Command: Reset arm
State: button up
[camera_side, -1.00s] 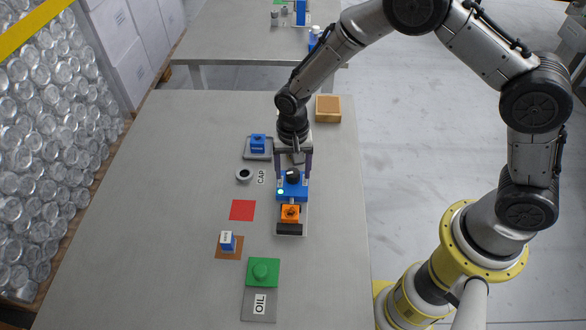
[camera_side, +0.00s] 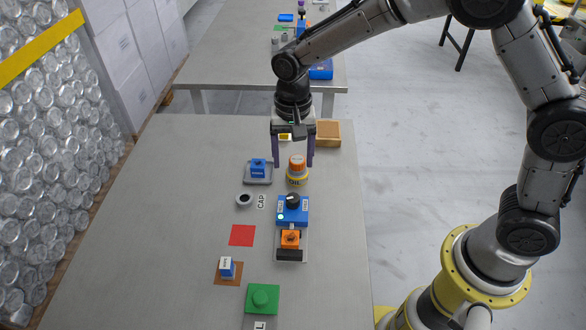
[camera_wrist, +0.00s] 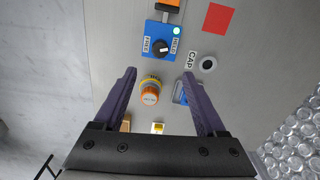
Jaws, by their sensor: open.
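My gripper (camera_side: 293,165) is open and empty, with its fingers pointing down over the table. It also shows in the wrist view (camera_wrist: 159,77), with nothing between the fingertips. The orange-and-yellow container (camera_side: 297,177) stands just below the gripper; in the wrist view (camera_wrist: 150,90) it appears between the fingers but lower down. The blue device (camera_side: 301,217) with a black knob (camera_side: 293,200) stands in front of the gripper, apart from it. Its labels read FREE and HELD in the wrist view, and a light (camera_wrist: 177,30) glows by the HELD side.
An orange block (camera_side: 290,237) stands in front of the blue device. A blue block (camera_side: 258,168) on a grey tray, a ring (camera_side: 244,199) by the CAP label, and a red square (camera_side: 242,235) lie left. A tan box (camera_side: 328,133) stands behind right. A green block (camera_side: 262,298) is in front.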

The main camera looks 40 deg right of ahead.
jog(key=shift+r, duration=0.35)
jog(key=s+d+r+t, duration=0.2)
jog(key=s+d+r, duration=0.25)
jog(key=r, duration=0.45)
jog(key=s+d+r+t, duration=0.2)
jog(key=s+d+r, duration=0.25)
jog(key=r, duration=0.45)
jog(key=s+d+f+n, duration=0.1)
jog(key=s+n, duration=0.3)
jog(key=s, duration=0.4)
jog(key=s+d+f+n+t, duration=0.1)
jog(key=s+d+f+n, duration=0.1)
jog(key=s, duration=0.6)
jog(key=shift+d+f+n+t, duration=0.3)
jog(key=shift+d+n, duration=0.25)
jog(key=shift+n, duration=0.45)
